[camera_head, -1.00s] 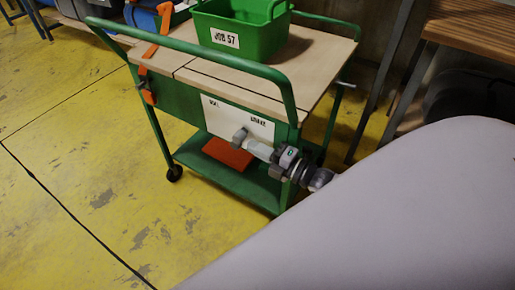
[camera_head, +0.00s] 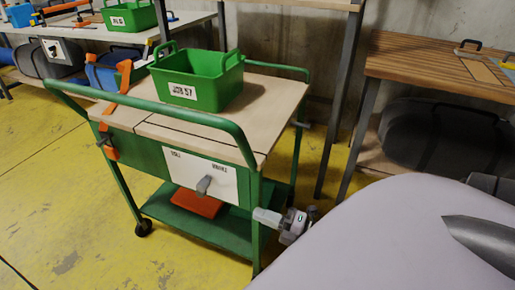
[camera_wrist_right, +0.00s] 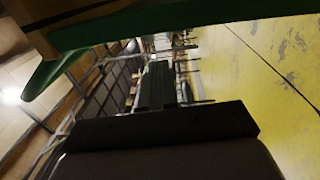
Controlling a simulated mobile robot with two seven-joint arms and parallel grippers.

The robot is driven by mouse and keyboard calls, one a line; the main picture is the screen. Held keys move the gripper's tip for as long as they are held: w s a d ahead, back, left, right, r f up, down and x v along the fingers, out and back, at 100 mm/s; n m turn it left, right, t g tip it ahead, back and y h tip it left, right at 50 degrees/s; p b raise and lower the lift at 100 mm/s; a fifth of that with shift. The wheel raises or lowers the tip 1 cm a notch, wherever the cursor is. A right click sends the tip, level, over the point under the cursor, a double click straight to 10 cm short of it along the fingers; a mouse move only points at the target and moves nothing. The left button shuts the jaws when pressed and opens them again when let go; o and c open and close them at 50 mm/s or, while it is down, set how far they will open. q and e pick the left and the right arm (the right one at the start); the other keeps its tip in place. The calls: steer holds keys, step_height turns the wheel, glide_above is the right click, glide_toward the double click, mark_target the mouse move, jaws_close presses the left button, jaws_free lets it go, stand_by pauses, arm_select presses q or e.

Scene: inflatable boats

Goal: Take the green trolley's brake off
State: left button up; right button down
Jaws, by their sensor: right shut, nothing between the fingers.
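The green trolley (camera_head: 258,190) stands in the middle of the head view. Its side carries a white plate (camera_head: 225,182) with small lettering at left and right, apparently ROLL and BRAKE. A grey lever (camera_head: 203,186) sits on the plate between the two labels; its exact angle is hard to read. My right gripper (camera_head: 262,215) is shut and empty, to the right of the lever and apart from it, by the trolley's near right leg. The right wrist view shows a green part of the trolley (camera_wrist_right: 130,28) along the top. My left gripper is not in view.
A green crate (camera_head: 205,80) stands on the trolley top, with an orange clamp (camera_head: 117,85) at its left end. An orange piece (camera_head: 196,203) lies on the lower shelf. A wooden bench (camera_head: 440,62) stands at the right. Yellow floor is clear at the left.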

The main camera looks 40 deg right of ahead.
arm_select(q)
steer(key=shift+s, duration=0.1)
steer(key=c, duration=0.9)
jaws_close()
arm_select(e)
steer(key=s+a+m+g+h, duration=0.2)
steer(key=s+a+m+g, duration=0.1)
steer(key=a+m, duration=0.6)
steer(key=s+a+f+m+g+h, duration=0.1)
steer(key=s+a+m+g+h, duration=0.1)
steer(key=s+a+m, duration=0.3)
steer(key=a+m+g, duration=0.1)
steer(key=a+m, duration=0.2)
steer(key=m, duration=0.3)
steer(key=shift+a+f+g, duration=0.2)
steer(key=shift+a+g, duration=0.1)
steer(key=shift+a, duration=0.1)
steer(key=shift+d, duration=0.1)
